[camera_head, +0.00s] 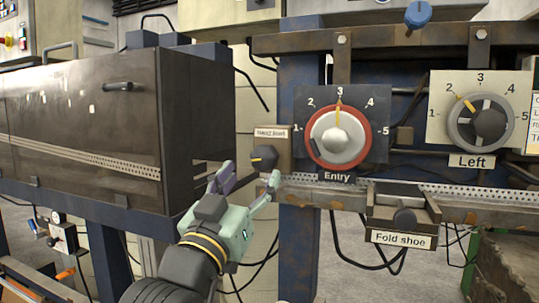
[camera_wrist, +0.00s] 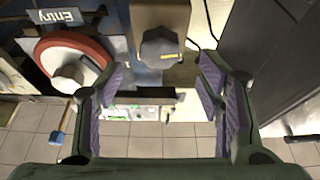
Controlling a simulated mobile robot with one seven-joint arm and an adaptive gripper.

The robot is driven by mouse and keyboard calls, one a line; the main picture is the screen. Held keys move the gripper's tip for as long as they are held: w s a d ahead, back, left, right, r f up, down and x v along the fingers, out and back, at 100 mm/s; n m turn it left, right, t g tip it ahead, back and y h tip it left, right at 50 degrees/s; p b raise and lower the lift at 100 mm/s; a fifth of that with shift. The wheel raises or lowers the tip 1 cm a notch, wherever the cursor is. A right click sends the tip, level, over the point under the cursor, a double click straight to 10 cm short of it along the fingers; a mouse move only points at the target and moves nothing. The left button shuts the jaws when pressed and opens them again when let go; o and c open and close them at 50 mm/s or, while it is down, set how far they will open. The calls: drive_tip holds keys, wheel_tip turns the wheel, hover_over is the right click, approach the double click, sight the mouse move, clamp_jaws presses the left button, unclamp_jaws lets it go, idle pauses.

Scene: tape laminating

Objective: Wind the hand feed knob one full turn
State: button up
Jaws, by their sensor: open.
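The hand feed knob appears to be the small dark knob (camera_head: 264,158) on a brown box, under a small label that is hard to read. It also shows in the wrist view (camera_wrist: 160,46), where the picture is upside down. My gripper (camera_head: 248,179) is open and empty, with its fingers spread, just below and in front of the knob in the head view. In the wrist view my gripper (camera_wrist: 162,70) has the knob roughly centred beyond the gap between its fingertips. No contact shows. A light mark is seen on the knob's face, but its exact direction is hard to tell.
The red-rimmed Entry dial (camera_head: 338,138) is close to the right of the knob, pointing at 3. Further right are the Left dial (camera_head: 482,122), pointing near 2, and the Fold shoe (camera_head: 403,212) below. A dark cabinet (camera_head: 120,120) stands to the left.

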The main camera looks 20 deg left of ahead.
sight(262, 160)
drive_tip(key=p+x, duration=0.1)
drive_tip(key=x, duration=0.6)
drive_tip(key=shift+p, duration=0.35)
drive_tip(key=shift+c, duration=0.5)
drive_tip(key=c, duration=1)
